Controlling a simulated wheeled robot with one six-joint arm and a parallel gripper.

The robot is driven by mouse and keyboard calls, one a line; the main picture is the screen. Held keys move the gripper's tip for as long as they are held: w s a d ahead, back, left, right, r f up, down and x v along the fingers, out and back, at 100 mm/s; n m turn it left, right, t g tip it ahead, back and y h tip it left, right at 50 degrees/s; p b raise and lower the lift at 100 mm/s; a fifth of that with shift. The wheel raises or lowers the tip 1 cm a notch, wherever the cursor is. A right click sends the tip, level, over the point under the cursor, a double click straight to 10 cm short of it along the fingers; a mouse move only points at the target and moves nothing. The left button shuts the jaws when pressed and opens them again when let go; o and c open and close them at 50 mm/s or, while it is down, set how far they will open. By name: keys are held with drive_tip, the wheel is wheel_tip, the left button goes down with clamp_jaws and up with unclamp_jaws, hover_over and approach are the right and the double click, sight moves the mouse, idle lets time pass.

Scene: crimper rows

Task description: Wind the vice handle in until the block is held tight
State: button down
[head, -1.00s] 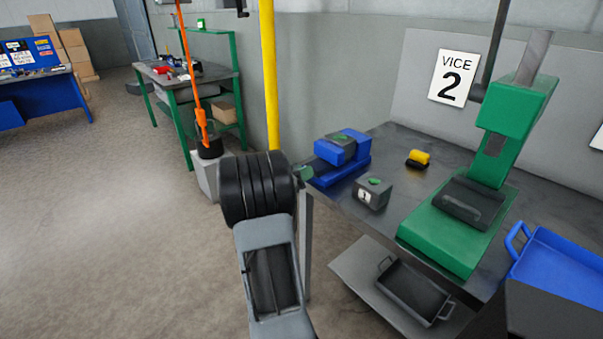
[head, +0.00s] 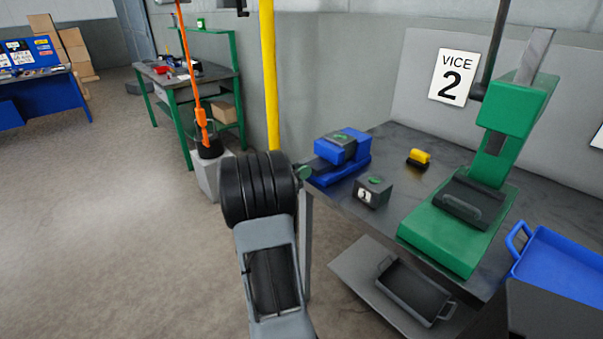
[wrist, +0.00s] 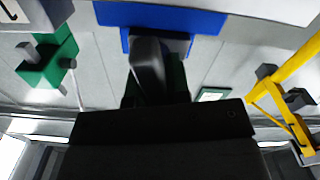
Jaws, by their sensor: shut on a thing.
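The blue vice (head: 344,165) stands at the left end of the bench. The vice also shows at the top of the wrist view (wrist: 205,21). My gripper (wrist: 155,88) is shut on the vice handle (wrist: 147,58), seen as a grey bar in front of the vice. In the head view my black wrist hides most of the gripper and handle; a round green end (head: 304,173) shows beside it.
A grey block with a number label (head: 373,192) and a yellow-and-black item (head: 418,158) lie on the bench (head: 400,192). A green press (head: 455,235) and a blue tray (head: 555,262) stand to the right. A yellow post (head: 269,80) rises behind my wrist.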

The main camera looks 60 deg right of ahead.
drive_tip(key=shift+m, duration=0.7)
drive_tip(key=c, duration=1.1)
unclamp_jaws()
drive_tip(key=v, duration=1.4)
drive_tip(key=shift+r, duration=0.1)
drive_tip(key=shift+d, duration=0.1)
